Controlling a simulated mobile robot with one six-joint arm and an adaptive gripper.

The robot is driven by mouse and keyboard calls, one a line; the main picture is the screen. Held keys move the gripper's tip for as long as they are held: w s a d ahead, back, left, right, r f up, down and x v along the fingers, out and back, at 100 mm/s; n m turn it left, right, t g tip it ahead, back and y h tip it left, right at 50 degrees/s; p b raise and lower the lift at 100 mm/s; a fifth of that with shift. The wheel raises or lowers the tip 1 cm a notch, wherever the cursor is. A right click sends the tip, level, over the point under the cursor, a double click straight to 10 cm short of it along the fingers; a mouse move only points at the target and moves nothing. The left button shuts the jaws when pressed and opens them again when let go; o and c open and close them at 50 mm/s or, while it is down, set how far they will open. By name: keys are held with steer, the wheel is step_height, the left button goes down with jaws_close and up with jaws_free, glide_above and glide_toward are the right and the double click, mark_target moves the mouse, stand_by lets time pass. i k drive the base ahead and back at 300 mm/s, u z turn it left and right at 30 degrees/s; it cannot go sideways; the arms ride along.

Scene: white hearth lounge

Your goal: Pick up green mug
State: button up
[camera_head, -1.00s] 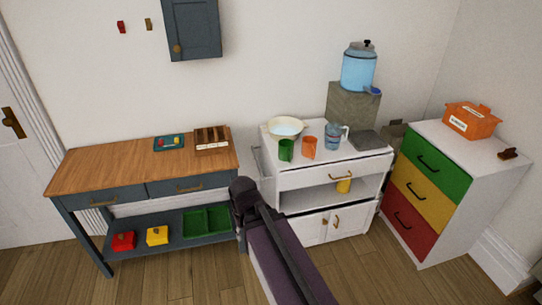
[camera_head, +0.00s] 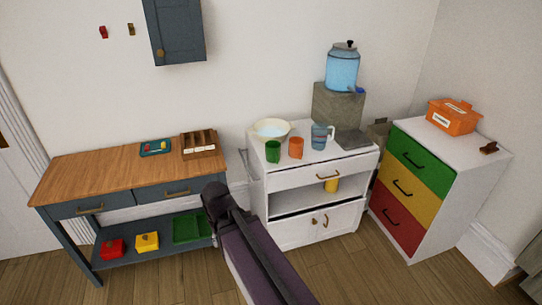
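The green mug (camera_head: 273,152) stands upright on the front left of the white cabinet's top (camera_head: 325,156), in front of a cream bowl (camera_head: 272,131). An orange mug (camera_head: 296,148) stands just to its right. My arm reaches up from the bottom of the head view, and its dark end is left of the white cabinet, below and to the left of the green mug and apart from it. The gripper's fingers cannot be made out.
A clear blue jug (camera_head: 321,137) stands right of the orange mug. A water dispenser (camera_head: 342,68) sits on a grey block behind. A wooden-topped table (camera_head: 100,176) is at left, and a coloured drawer unit (camera_head: 404,190) at right. Floor shows in front.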

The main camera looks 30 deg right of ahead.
mark_target(274, 154)
steer(key=z, duration=0.05)
steer(key=i, duration=1)
steer(key=u, duration=0.05)
